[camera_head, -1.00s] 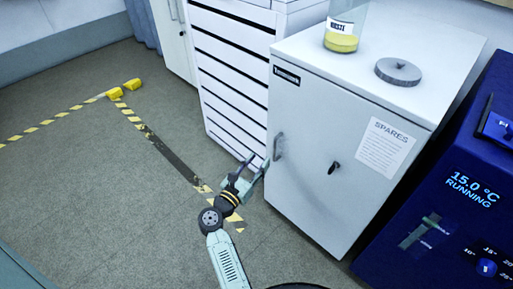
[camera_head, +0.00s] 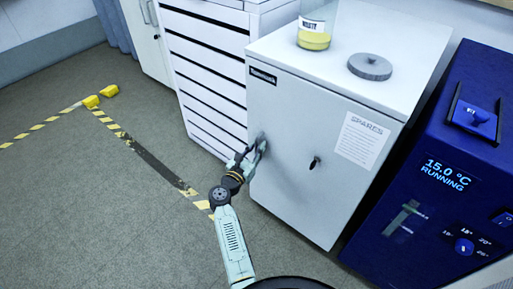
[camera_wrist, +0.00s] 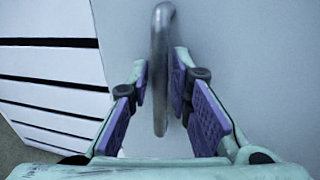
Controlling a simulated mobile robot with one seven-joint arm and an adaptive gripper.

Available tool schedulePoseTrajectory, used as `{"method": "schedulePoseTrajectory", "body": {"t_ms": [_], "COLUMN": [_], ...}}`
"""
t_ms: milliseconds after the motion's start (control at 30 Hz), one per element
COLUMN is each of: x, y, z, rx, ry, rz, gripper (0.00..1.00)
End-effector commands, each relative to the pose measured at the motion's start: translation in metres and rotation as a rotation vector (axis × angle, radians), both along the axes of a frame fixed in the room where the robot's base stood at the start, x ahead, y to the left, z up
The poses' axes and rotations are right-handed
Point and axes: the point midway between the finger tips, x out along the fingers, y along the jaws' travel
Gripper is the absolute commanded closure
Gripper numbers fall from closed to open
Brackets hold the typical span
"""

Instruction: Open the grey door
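The grey door (camera_head: 290,185) is the front of a low grey cabinet and looks shut. Its bar handle (camera_wrist: 160,68) stands upright near the door's left edge. In the wrist view the handle lies between the two purple-padded fingers of my gripper (camera_wrist: 158,82). The fingers are apart, with a visible gap between the left finger and the bar; the right finger is close to it, and I cannot tell if it touches. In the head view my gripper (camera_head: 255,152) is at the handle and mostly covers it. A dark lock or knob (camera_head: 314,162) sits right of the handle.
A jar with yellow contents (camera_head: 314,38) and a grey round lid (camera_head: 370,67) stand on the cabinet. A white drawer stack (camera_head: 208,75) is directly left. A blue machine (camera_head: 440,175) stands right. The floor (camera_head: 90,215) at left is open, with striped tape.

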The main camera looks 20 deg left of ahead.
Motion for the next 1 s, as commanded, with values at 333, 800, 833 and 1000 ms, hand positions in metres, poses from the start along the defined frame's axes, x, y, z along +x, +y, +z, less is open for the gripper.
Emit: {"method": "schedulePoseTrajectory", "body": {"t_ms": [333, 800, 833, 1000], "x": [-0.0002, -0.0004, -0.0004, -0.0003], "y": [0.0, 0.0001, 0.0001, 0.0], "z": [0.0002, 0.0003, 0.0003, 0.0004], "rx": [0.0, 0.0, 0.0, 0.0], "ry": [-0.001, -0.001, -0.001, -0.001], "rz": [0.0, 0.0, 0.0, 0.0], "gripper": [0.92, 1.0, 1.0, 1.0]}}
